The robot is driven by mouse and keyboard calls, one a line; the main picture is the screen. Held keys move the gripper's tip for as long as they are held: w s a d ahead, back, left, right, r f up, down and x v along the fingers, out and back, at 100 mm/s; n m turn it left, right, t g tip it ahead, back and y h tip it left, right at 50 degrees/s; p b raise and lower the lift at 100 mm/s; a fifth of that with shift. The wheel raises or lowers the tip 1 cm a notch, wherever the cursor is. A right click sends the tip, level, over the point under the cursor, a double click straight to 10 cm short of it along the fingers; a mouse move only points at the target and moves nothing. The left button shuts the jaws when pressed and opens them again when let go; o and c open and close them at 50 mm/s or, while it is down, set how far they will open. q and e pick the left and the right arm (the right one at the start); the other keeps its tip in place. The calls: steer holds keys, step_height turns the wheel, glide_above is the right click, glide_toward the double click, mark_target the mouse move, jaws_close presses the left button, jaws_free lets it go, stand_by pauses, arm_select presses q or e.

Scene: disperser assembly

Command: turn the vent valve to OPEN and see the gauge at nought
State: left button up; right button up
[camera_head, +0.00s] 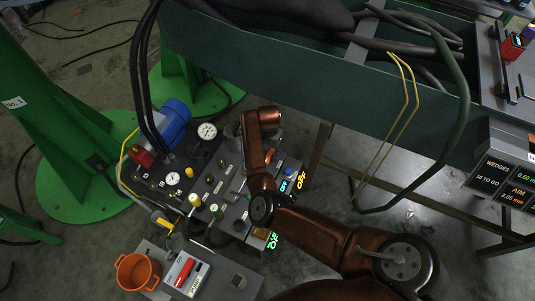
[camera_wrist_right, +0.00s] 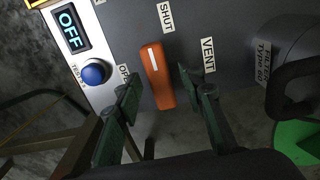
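The vent valve's orange lever (camera_wrist_right: 155,72) with a white stripe shows in the right wrist view. Its upper end is just below the SHUT label (camera_wrist_right: 166,17); the VENT label (camera_wrist_right: 208,54) is to its right. A label starting "OP" (camera_wrist_right: 124,74) is partly hidden by a finger. My right gripper (camera_wrist_right: 160,84) is open, one dark green finger each side of the lever, with visible gaps. In the head view my brown right arm reaches over the panel. Two white dial gauges, an upper one (camera_head: 207,131) and a lower one (camera_head: 173,178), are too small to read. My left gripper is not in view.
A blue button (camera_wrist_right: 96,72) and an OFF display (camera_wrist_right: 70,31) are left of the lever. The panel also has several knobs and a blue motor (camera_head: 176,112). An orange bucket (camera_head: 138,272) and a red-handled item (camera_head: 185,271) are in front. A yellow loop (camera_head: 405,95) hangs right.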

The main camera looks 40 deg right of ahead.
steer(key=shift+c, duration=0.3)
jaws_close()
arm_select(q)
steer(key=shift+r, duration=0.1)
